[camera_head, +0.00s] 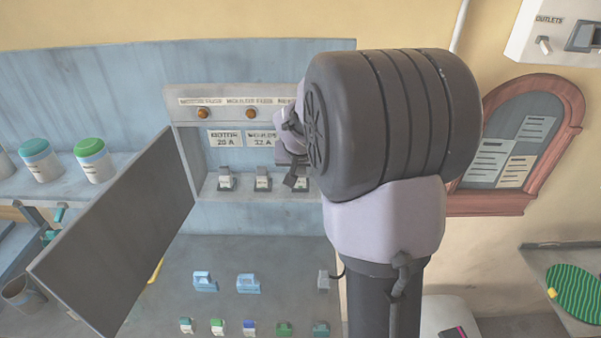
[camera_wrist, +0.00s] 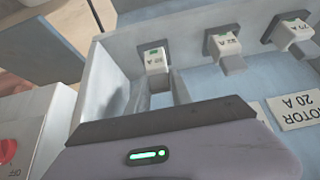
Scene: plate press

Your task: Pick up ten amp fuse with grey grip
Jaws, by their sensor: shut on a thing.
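A white fuse with a grey grip (camera_wrist: 156,62) sits in the leftmost holder in the wrist view, a green mark on its face; its rating is too small to read surely. In the head view it is the rightmost of the row in the cabinet, partly hidden by my arm (camera_head: 300,184). My gripper (camera_wrist: 162,98) is at this fuse, its jaws shut on the grip. In the head view my gripper (camera_head: 297,172) is mostly hidden behind my wrist. Two similar fuses sit beside it, the middle one (camera_wrist: 224,48) and another (camera_wrist: 290,32).
The cabinet door (camera_head: 120,235) stands open on the left. Pale blue pieces (camera_head: 247,284), a grey piece (camera_head: 323,281) and a row of small coloured pieces lie on the bench (camera_head: 180,300) below. A box with a red switch (camera_wrist: 6,149) is close at left in the wrist view.

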